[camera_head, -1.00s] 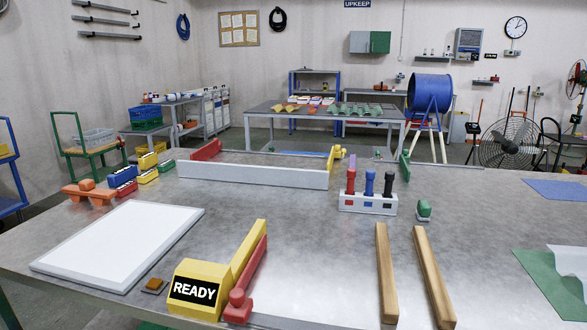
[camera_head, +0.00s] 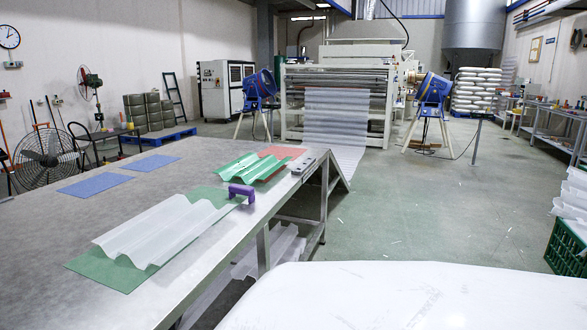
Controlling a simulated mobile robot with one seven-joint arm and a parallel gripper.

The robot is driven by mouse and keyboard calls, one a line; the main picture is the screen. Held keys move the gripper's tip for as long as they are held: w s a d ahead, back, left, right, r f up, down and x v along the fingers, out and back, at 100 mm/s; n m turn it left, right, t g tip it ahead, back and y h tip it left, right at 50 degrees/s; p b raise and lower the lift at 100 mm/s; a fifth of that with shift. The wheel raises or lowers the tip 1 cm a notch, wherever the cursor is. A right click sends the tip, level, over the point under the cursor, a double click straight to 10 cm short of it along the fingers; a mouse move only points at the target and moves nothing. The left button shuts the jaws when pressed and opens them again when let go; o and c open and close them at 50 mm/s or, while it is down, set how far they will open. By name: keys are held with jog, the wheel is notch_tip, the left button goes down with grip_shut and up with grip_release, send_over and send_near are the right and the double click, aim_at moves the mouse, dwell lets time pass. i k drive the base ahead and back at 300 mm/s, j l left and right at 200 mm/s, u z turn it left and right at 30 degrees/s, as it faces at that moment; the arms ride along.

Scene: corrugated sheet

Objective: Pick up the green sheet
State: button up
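The green corrugated sheet (camera_head: 250,167) lies on the metal table (camera_head: 60,255) near its far right edge. It seems to lie partly over a flat red mat (camera_head: 283,151). A larger white translucent corrugated sheet (camera_head: 165,228) lies nearer, on a flat green mat (camera_head: 112,268). A purple handled tool (camera_head: 243,193) sits at the table edge between the two corrugated sheets. My gripper is not in view.
Two blue mats (camera_head: 95,185) lie flat on the table's left part. A large white wrapped-looking surface (camera_head: 400,300) fills the bottom right. A green crate (camera_head: 566,250) stands at the right. Open floor (camera_head: 430,200) lies between table and crate.

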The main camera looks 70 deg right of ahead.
aim_at(248, 167)
jog(key=z, duration=2)
